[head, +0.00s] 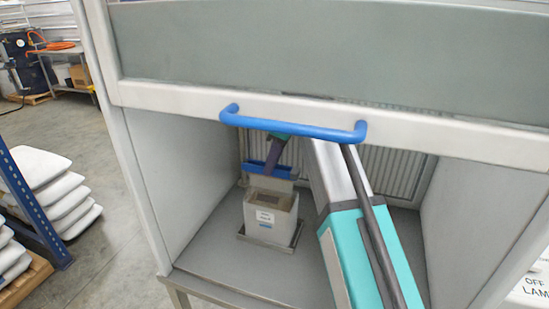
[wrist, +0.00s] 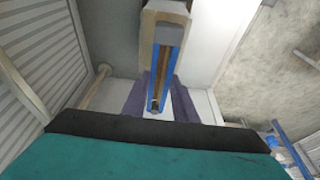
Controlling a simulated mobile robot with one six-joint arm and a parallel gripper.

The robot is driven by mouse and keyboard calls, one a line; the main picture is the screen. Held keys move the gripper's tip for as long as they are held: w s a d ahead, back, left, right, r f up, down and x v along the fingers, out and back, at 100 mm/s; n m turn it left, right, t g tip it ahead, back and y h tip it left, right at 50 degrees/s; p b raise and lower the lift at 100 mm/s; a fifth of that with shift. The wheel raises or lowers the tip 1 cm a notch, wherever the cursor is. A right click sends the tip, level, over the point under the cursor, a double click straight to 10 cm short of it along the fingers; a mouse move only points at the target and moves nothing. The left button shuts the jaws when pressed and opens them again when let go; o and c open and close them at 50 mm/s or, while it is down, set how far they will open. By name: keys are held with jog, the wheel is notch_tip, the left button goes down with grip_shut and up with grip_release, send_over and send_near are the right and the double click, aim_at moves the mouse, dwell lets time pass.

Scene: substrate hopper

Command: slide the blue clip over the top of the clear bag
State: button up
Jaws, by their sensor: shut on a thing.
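The blue clip (head: 268,170) is a long bar at the top of the clear bag (head: 270,212), inside the cabinet. The bag stands upright, tan inside, with a white label on its front. My gripper (head: 273,158) reaches down from above and is shut on the clip near its middle. In the wrist view the clip (wrist: 157,92) lies lengthwise between my purple fingers (wrist: 162,100), with a brown strip showing along its slot. The bag's tan edge (wrist: 152,17) shows beyond it. I cannot tell how far the clip sits over the bag's top.
The bag stands on a metal tray (head: 246,238) on the cabinet floor (head: 205,263). A raised sash with a blue handle (head: 300,128) hangs over the opening, close above my arm. The cabinet's side walls (head: 175,165) bound the space. The floor left of the tray is clear.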

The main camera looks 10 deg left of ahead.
jog(key=shift+f, duration=0.4)
dwell(1.0)
jog(key=o, duration=1.7)
jog(key=shift+c, duration=0.2)
jog(key=shift+r+p, duration=0.1)
jog(key=shift+p, duration=0.25)
jog(key=shift+r+p, duration=2.3)
jog(key=shift+r, duration=1.1)
